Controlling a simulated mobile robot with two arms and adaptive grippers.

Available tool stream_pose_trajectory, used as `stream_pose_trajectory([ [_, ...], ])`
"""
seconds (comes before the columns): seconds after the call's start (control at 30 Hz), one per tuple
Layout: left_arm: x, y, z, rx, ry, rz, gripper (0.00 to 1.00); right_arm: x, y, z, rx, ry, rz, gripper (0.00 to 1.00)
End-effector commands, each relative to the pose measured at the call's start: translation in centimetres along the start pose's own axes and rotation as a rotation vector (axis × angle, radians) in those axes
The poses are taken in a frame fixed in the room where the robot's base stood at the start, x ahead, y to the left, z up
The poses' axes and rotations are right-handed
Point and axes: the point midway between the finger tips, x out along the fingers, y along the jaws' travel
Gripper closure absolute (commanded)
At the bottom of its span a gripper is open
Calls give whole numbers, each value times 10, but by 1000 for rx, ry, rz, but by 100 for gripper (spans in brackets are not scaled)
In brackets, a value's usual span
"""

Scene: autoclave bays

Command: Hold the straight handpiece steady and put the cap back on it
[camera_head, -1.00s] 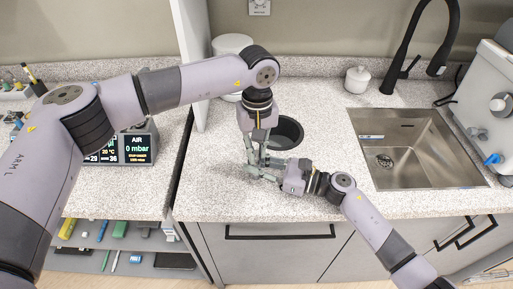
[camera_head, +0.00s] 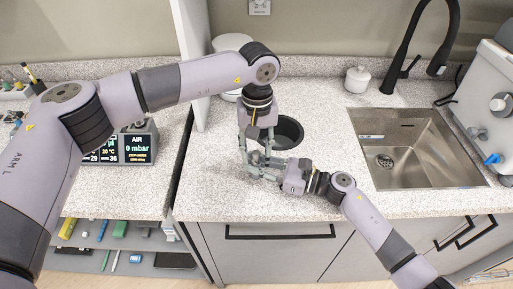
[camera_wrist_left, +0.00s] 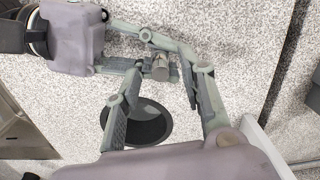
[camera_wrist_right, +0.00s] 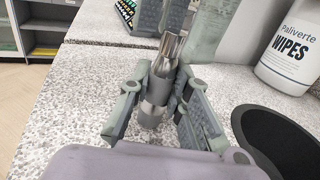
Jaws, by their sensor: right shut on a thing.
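The straight handpiece (camera_wrist_right: 153,103) is a shiny metal cylinder. It stands roughly upright in my right gripper (camera_wrist_right: 161,90), which is shut on its middle just above the worktop. Its top end also shows in the left wrist view (camera_wrist_left: 160,68), between the grippers. My left gripper (camera_wrist_left: 160,88) points down from above, its fingers open on either side of the handpiece's top, with gaps to it. In the head view the left gripper (camera_head: 256,148) and right gripper (camera_head: 268,170) meet, and their fingers hide the handpiece. I cannot tell the cap apart from the handpiece's narrower upper part.
A round black opening (camera_head: 291,133) is in the worktop just behind the grippers. A white wipes tub (camera_wrist_right: 295,50) stands behind. The sink (camera_head: 420,150) is to the right. A gap and white panel (camera_head: 190,60) lie left. The speckled worktop (camera_head: 215,190) in front is clear.

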Motion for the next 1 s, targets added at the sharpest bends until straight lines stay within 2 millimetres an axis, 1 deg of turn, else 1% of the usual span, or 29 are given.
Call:
stream_pose_trajectory([
  [0.17, -33, 1, -1, 0, 5, 2, 63, 0, 0, -1, 1, 3, 0, 100],
  [0.3, -64, 1, 0, 0, 4, 3, 63, 0, 0, -2, 1, 3, 0, 100],
  [0.4, -83, 1, 0, 0, 4, 2, 63, 0, 0, -2, 1, 3, 0, 100],
  [0.5, -98, 1, 0, 0, 4, 2, 63, 0, 0, -2, 1, 2, 0, 100],
  [0.6, -108, 0, 0, 0, 2, 0, 63, 0, 0, -2, 1, 2, 0, 100],
  [0.7, -113, 0, 0, 0, 1, 1, 63, 0, 0, -2, 1, 2, 0, 100],
  [0.97, -114, 0, 0, 1, 0, 1, 63, 0, 0, -1, 1, 2, 0, 100],
  [1.0, -114, 0, 0, 1, 0, 1, 63, 0, 0, -1, 1, 2, 0, 81],
])
